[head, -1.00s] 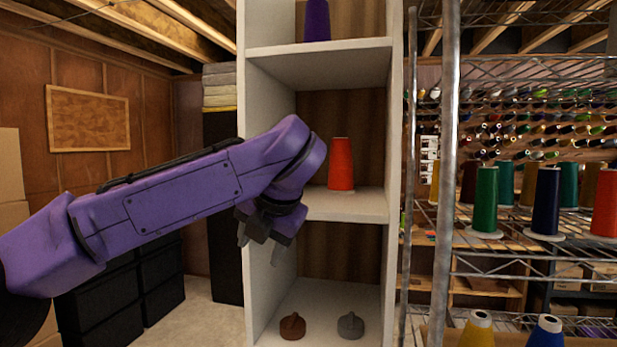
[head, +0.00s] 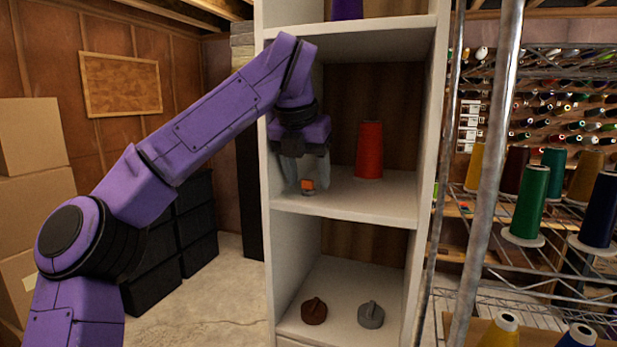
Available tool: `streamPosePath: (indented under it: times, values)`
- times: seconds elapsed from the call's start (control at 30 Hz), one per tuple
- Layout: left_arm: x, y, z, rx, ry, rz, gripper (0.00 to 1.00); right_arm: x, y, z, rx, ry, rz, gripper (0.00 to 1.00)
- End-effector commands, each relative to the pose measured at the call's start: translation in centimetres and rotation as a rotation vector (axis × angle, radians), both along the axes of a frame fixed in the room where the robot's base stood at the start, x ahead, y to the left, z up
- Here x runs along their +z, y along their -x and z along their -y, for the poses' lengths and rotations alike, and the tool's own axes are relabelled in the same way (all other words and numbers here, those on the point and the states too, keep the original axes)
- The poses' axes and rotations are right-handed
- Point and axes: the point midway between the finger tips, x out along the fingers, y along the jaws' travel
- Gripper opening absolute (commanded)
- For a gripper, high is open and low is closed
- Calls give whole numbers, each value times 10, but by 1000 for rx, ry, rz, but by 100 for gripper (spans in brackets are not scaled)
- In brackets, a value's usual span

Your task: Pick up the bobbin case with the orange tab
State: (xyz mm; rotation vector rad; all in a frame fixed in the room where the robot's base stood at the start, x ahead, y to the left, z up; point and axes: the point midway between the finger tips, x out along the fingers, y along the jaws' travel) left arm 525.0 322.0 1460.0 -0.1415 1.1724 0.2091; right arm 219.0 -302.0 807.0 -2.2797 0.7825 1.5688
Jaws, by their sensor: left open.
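The bobbin case with the orange tab (head: 308,187) is a small grey piece with an orange patch. It sits on the middle shelf of the white shelf unit (head: 345,200), near the front left. My left gripper (head: 307,184) points down over it, open, with one finger on each side of the case. I cannot tell whether the fingers touch it. My right gripper is not in view.
A red thread cone (head: 369,150) stands on the same shelf, right of the gripper. A brown piece (head: 314,311) and a grey piece (head: 371,315) lie on the shelf below. A metal post (head: 487,190) and wire racks with thread cones stand at the right.

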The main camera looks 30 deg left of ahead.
Motion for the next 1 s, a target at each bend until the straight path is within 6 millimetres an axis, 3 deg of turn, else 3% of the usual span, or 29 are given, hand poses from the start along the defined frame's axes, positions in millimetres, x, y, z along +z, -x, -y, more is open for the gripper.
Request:
streamPosePath:
  times: [0.27,0.47,1.0]
  values:
    - [-11,-2,1,-2,-1,0,56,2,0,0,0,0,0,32]
    - [-11,-2,1,-2,-1,0,0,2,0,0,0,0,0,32]
    - [-6,-2,1,-1,-2,4,0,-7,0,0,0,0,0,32]
